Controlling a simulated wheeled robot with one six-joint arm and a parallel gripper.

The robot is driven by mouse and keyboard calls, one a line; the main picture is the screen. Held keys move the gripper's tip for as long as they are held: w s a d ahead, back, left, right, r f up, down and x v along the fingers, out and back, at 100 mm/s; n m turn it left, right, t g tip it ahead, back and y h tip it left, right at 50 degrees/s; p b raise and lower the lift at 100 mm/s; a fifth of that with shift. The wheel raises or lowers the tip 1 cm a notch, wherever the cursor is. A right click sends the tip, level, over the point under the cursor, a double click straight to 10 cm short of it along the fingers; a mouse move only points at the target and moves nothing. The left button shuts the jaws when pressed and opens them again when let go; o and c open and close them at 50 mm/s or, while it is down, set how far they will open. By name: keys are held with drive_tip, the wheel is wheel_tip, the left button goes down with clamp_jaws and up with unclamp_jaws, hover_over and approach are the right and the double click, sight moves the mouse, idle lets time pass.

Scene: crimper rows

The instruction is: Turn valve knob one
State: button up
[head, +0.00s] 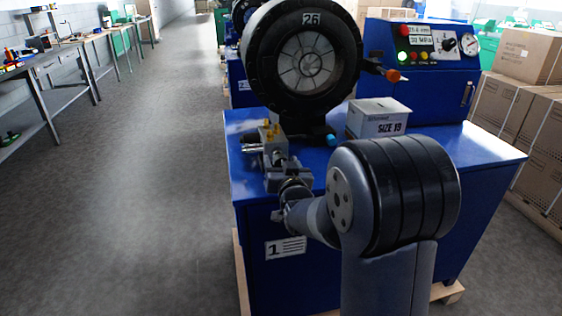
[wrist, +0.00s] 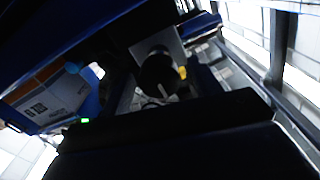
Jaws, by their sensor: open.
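The valve block (head: 266,136), metal with yellow fittings on top, sits at the left front corner of the blue machine numbered 1. In the wrist view, a round black knob (wrist: 160,76) with a pale mark stands in front of a grey plate. I take it to be the valve knob. In the head view the knob is hidden behind my gripper (head: 279,172), which is open and close in front of the block. A dark shape covers the lower wrist view, so I cannot tell whether the jaws are around the knob or touch it.
A large black crimper head (head: 258,60) marked 26 stands behind the block. A white box (head: 378,117) marked SIZE 19 sits on the blue bench (head: 490,150), right of my gripper. A control panel (head: 425,45) is behind it. The aisle (head: 150,170) at left is clear.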

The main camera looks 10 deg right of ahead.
drive_tip(key=shift+w, duration=0.35)
drive_tip(key=shift+c, duration=0.2)
drive_tip(key=c, duration=0.9)
